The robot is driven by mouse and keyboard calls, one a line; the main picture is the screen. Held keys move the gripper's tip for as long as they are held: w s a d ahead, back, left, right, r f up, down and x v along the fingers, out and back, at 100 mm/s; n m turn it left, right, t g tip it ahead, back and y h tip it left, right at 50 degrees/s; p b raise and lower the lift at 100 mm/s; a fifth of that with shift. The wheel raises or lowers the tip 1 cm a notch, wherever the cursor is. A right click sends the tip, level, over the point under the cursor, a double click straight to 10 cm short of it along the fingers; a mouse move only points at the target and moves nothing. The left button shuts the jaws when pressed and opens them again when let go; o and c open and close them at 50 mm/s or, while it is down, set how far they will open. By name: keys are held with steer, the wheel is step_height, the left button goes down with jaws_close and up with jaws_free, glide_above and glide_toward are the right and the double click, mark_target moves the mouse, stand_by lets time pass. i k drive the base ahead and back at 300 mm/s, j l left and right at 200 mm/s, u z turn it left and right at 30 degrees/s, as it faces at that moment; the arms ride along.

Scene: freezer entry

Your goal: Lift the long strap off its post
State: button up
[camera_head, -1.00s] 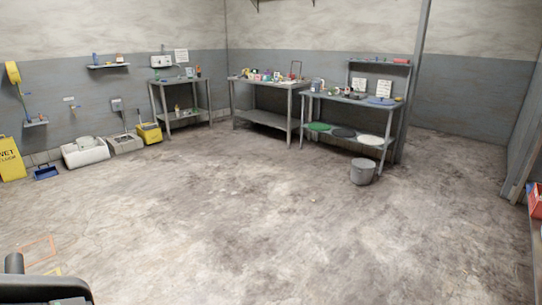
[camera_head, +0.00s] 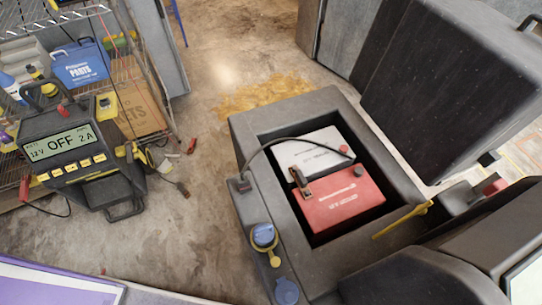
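An open dark grey compartment (camera_head: 252,133) holds a white battery (camera_head: 312,147) at the back and a red battery (camera_head: 341,203) in front. A long thin black strap or cable (camera_head: 285,141) arcs from a fitting (camera_head: 243,184) on the left rim across to the white battery's right side; its far end is small, and I cannot tell exactly how it sits on its post. A short brownish piece (camera_head: 299,180) lies at the left between the two batteries. My gripper is not in view, so I cannot see what it holds.
A raised dark lid (camera_head: 432,85) stands behind right. Blue caps (camera_head: 263,234) and a yellow lever (camera_head: 402,220) are on the rim. A charger (camera_head: 72,150) reading OFF stands left by a wire shelf (camera_head: 115,48).

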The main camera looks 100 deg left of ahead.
mark_target(298, 175)
steer(key=u, duration=1.85)
steer(key=i+j+u, duration=0.1)
steer(key=u, duration=0.35)
steer(key=i+j+u, duration=0.15)
steer(key=u, duration=0.25)
